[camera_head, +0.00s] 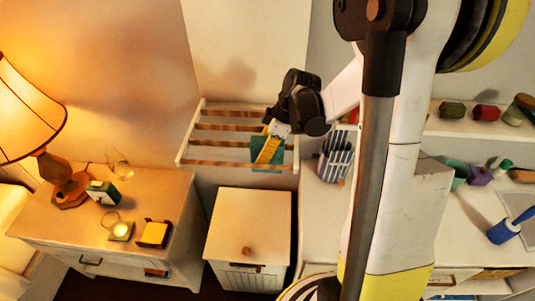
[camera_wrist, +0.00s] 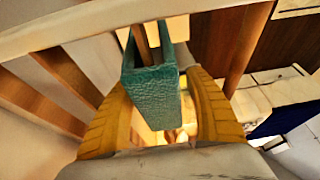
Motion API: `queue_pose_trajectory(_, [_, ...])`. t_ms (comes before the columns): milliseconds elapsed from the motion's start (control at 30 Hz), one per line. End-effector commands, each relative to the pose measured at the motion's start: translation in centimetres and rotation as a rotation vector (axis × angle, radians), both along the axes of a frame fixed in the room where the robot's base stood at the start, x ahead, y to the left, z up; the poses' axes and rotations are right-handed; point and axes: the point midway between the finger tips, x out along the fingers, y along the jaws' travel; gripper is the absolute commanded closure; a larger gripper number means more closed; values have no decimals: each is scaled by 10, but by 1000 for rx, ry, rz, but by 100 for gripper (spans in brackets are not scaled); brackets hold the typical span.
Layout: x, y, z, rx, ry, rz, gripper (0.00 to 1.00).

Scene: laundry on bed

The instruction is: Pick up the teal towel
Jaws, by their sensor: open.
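The teal towel (camera_wrist: 153,92) hangs folded over a wooden bar of the wall rack. In the wrist view it sits between the two yellow fingers of my gripper (camera_wrist: 163,112), which are spread apart on either side of it. I see a gap between the towel and the right finger; the left finger is close to the towel's edge, and contact cannot be told. In the head view the teal towel (camera_head: 257,155) shows on the rack, partly hidden by my gripper (camera_head: 268,150).
The rack (camera_head: 196,135) has white rails and several wooden bars. Below it stands a white hamper (camera_head: 247,215). A nightstand (camera_head: 75,222) with a lamp (camera_head: 30,115) is at left. A striped container (camera_head: 337,155) stands on the right-hand counter, close to the rack.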

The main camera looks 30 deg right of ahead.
Motion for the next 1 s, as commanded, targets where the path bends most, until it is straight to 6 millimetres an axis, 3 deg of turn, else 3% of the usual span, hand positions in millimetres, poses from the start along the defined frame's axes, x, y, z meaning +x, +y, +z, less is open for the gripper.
queue_pose_trajectory(833, [0, 0, -5, 0, 0, 0, 39])
queue_pose_trajectory(1000, [0, 0, -5, 0, 0, 0, 91])
